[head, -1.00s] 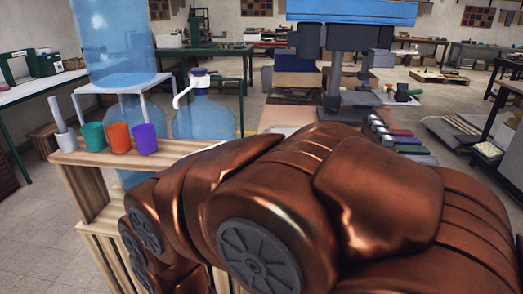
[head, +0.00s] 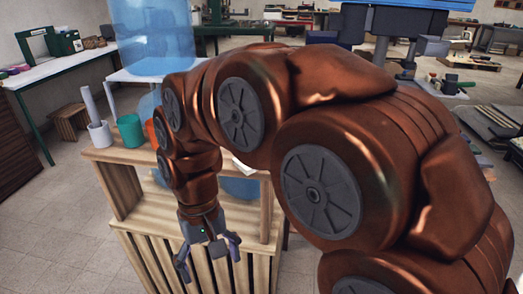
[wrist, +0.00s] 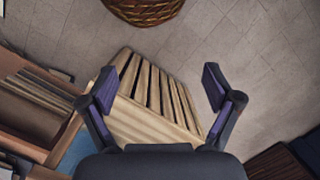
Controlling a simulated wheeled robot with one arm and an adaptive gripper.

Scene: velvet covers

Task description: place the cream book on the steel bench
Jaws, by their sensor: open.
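My gripper (head: 209,262) hangs pointing down in front of the wooden slatted stand, open and empty. In the wrist view my gripper (wrist: 160,84) has its two fingers spread wide above the slats, with nothing between them. A small pale, flat thing (head: 243,168) lies on the stand's top, just right of my arm. It may be the cream book, but my arm hides part of it and I cannot tell. I cannot tell which bench is the steel one. A white-topped table with green legs (head: 62,74) stands at the left.
The wooden stand (head: 180,212) holds a grey cup (head: 100,134), a green cup (head: 130,130) and a partly hidden orange cup (head: 150,134). A large blue water bottle (head: 152,35) stands behind. A woven basket (wrist: 143,10) sits on the floor.

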